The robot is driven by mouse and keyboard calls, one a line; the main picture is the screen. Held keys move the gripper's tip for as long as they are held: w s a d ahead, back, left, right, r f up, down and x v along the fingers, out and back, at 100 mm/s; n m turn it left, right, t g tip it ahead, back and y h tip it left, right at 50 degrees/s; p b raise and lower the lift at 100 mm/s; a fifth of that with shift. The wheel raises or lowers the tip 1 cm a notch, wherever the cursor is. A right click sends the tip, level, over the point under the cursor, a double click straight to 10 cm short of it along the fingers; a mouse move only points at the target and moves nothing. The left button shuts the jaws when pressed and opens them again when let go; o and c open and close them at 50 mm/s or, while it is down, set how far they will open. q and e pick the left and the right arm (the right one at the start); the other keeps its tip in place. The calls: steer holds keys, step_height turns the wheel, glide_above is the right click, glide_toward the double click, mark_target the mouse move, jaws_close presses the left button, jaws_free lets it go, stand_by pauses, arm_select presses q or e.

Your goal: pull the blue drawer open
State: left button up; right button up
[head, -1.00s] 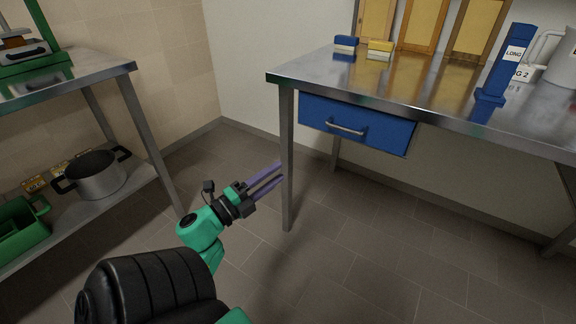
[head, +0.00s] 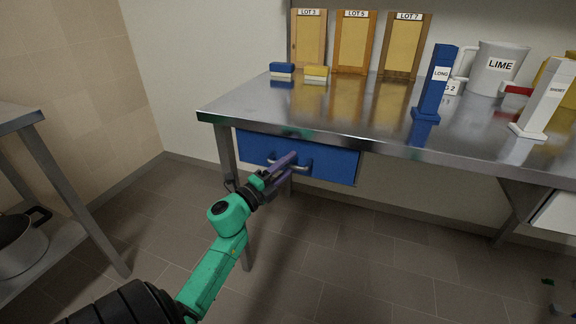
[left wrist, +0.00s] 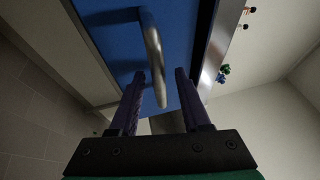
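The blue drawer (head: 335,166) sits shut under the metal table's top. It has a curved metal handle (head: 306,169). My left gripper (head: 288,163) reaches up to the drawer front at the handle. In the left wrist view the blue drawer front (left wrist: 110,40) fills the upper middle, with the handle (left wrist: 152,50) running down it. My right gripper is in neither view.
The metal table (head: 230,106) carries a blue LONG block (head: 434,90), a LIME jug (head: 496,68), a white block (head: 545,98), two brushes or sponges and framed boards. A shelf with a pot (head: 20,250) stands at left. The floor before the drawer is clear.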

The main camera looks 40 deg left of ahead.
arm_select(q)
jaws_close()
stand_by(1.3)
